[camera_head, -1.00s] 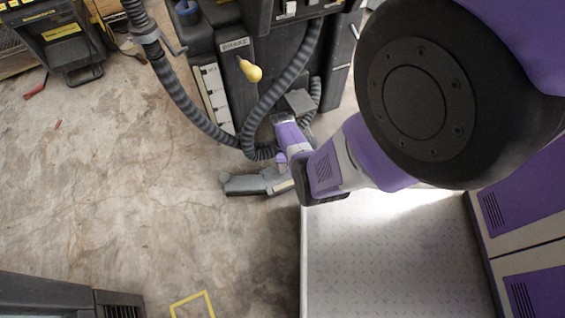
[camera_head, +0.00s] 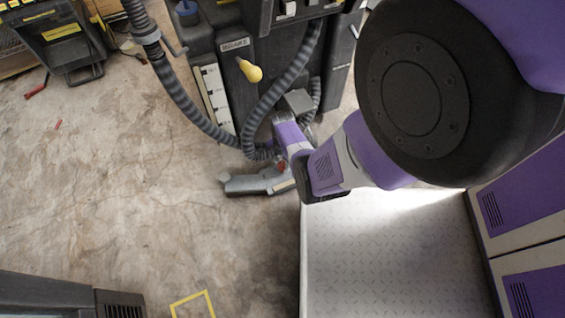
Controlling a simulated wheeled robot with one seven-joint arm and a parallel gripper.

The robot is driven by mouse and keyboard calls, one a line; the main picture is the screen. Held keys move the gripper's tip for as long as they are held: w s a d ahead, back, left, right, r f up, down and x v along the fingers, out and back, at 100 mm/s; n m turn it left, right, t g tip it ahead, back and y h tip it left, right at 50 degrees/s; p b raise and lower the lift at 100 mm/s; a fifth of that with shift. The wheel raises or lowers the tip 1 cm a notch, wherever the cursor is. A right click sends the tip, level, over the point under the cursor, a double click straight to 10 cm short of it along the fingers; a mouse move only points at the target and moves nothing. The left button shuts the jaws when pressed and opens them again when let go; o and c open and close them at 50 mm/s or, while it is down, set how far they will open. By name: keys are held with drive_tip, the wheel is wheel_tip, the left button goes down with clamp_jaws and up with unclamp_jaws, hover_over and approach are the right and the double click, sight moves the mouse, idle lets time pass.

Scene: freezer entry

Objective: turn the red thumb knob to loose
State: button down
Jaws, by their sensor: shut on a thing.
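The red thumb knob (camera_head: 281,163) shows as a small red patch just above a grey bar-shaped part (camera_head: 250,184) low on the machine. The wrist of my arm, purple and light grey, comes in from the right. My gripper (camera_head: 284,159) is at the knob, shut on it. The fingers are small, and my wrist partly hides them and the knob. I cannot read how far the knob is turned.
The dark machine (camera_head: 232,85) stands behind, with a ribbed grey hose (camera_head: 185,98) looping down near my wrist and a yellow-tipped brake lever (camera_head: 251,72). A pale tread plate (camera_head: 395,260) lies at lower right. The concrete floor at left is mostly clear.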

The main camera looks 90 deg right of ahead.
sight(282, 165)
drive_tip(key=shift+n, duration=1.6)
drive_tip(key=c, duration=0.9)
unclamp_jaws()
drive_tip(key=shift+o, duration=0.2)
wheel_tip(282, 165, up, 8)
drive_tip(key=p, duration=0.5)
drive_tip(key=shift+f, duration=0.1)
drive_tip(key=shift+a+f, duration=0.1)
